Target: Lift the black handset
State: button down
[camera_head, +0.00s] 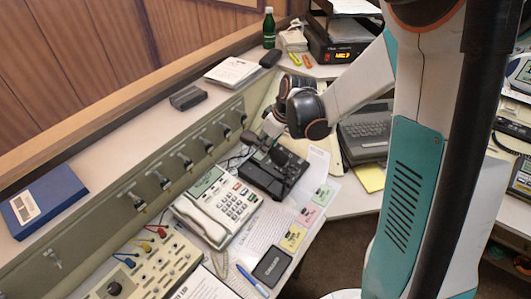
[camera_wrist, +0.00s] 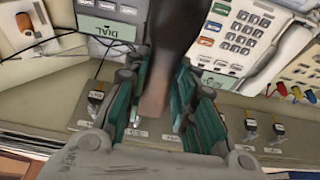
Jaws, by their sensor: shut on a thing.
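The black handset (camera_wrist: 185,28) shows dark and large in the wrist view, running from the top edge down between my fingers. My gripper (camera_wrist: 163,92) is shut on it, with a green-sided finger at each side. In the head view my gripper (camera_head: 263,138) points down at the far end of the black desk phone (camera_head: 283,172).
A cream phone (camera_head: 215,203) with its own handset stands left of the black one. A sloped panel with several hooks (camera_head: 160,179) runs behind. A blue binder (camera_head: 43,200) lies on the ledge. A grey laptop-like device (camera_head: 366,132) stands to the right, a green bottle (camera_head: 269,28) at the back.

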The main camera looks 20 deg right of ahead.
notch_tip(320, 180, up, 6)
jog(key=shift+f+p, duration=0.2)
jog(key=shift+p, duration=0.55)
notch_tip(320, 180, up, 5)
jog(key=p, duration=0.3)
jog(key=shift+f, duration=0.15)
jog(key=shift+f, duration=0.1)
